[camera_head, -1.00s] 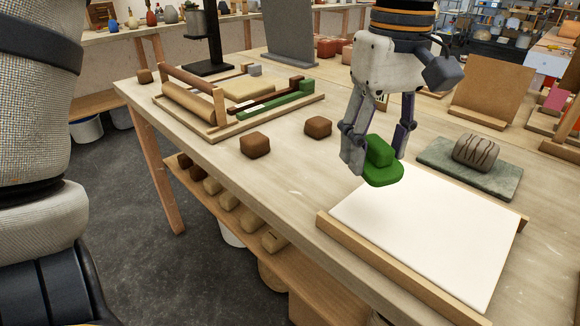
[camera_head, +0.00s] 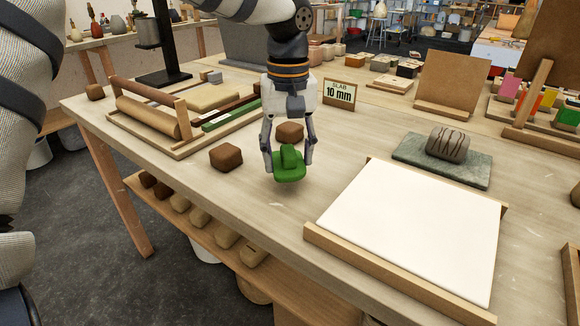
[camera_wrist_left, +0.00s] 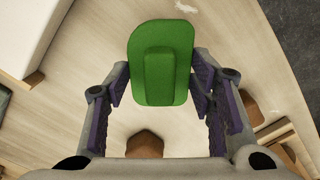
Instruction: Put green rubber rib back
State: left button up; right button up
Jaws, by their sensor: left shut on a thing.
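The green rubber rib (camera_head: 289,166) is a flat green pad with a raised grip block on it. My left gripper (camera_head: 290,158) is shut on it and holds it above the bare table. In the left wrist view the rib (camera_wrist_left: 160,62) sits between the fingers of the left gripper (camera_wrist_left: 160,85). The wooden tool tray (camera_head: 150,140), with a roller (camera_head: 147,115), a pale block and a green strip (camera_head: 232,116) in it, stands to the left of the gripper. My right gripper is not in view.
Two brown clay blocks (camera_head: 226,157) (camera_head: 290,132) lie near the gripper. A white slab on a wooden-edged board (camera_head: 410,215) is at right, with a grey stone-like block on a green slab (camera_head: 440,165) behind. A "SLAB 10 mm" sign (camera_head: 339,94) stands at back.

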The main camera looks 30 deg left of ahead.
aim_at(287, 168)
pick_arm(q)
jog(key=f, duration=0.4)
jog(key=shift+w+a, duration=0.35)
jog(key=shift+r, duration=0.1)
jog(key=o, duration=1.1)
notch_tip(287, 168, up, 12)
jog(key=shift+r, duration=0.1)
